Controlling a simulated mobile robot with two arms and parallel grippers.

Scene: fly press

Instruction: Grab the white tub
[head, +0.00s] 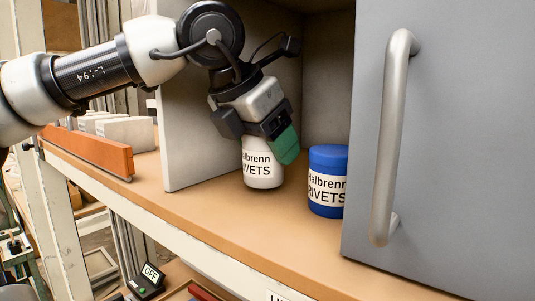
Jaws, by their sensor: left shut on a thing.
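The white tub (262,171) has a label reading "Halbrenn RIVETS", its left edge partly cut off from view. It is in the open part of the cabinet on the wooden shelf, and looks upright. My left gripper (268,143) comes down over it from above and is shut on its top. The gripper and its green fingertip hide the tub's upper part. I cannot tell whether the tub's base touches the shelf. My right gripper is not in view.
A blue tub (326,203) with a similar label stands just right of the white one. The grey door (460,150) with a long handle (392,140) covers the right side. The cabinet's left wall (190,140) is close to my arm. An orange bar (88,150) lies at left.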

